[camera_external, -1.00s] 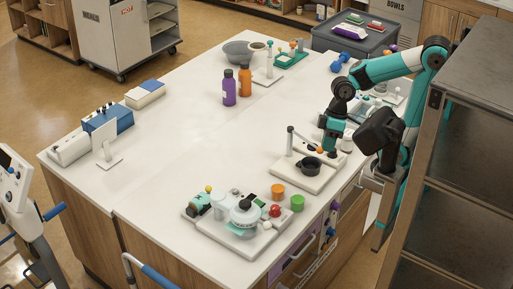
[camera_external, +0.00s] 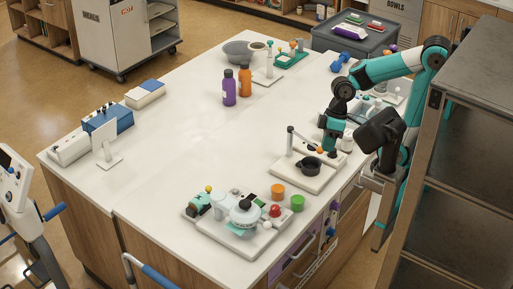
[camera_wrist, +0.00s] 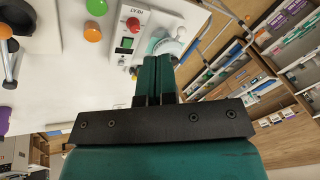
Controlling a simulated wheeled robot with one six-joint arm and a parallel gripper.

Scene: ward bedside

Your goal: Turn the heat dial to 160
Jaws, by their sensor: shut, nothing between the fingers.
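The heat unit is a pale panel marked HEAT (camera_wrist: 137,12) with a red knob (camera_wrist: 133,24) and a small greenish display (camera_wrist: 127,43). I cannot read the display or the knob's setting. In the external view the red knob (camera_external: 275,211) sits at the near end of the counter, beside a clear round flask (camera_external: 243,217). My gripper (camera_wrist: 157,60) is shut and empty, its teal fingers pointing toward the panel in the wrist view and apart from the knob. In the external view my gripper (camera_external: 331,148) hangs by the board with the black pan, its tips hard to make out.
An orange lid (camera_external: 278,191) and a green lid (camera_external: 297,203) stand close to the knob. A board with a black pan (camera_external: 310,165) and upright post lies between my gripper and the heat unit. A dark metal shelf (camera_external: 470,130) stands right. The counter's middle is clear.

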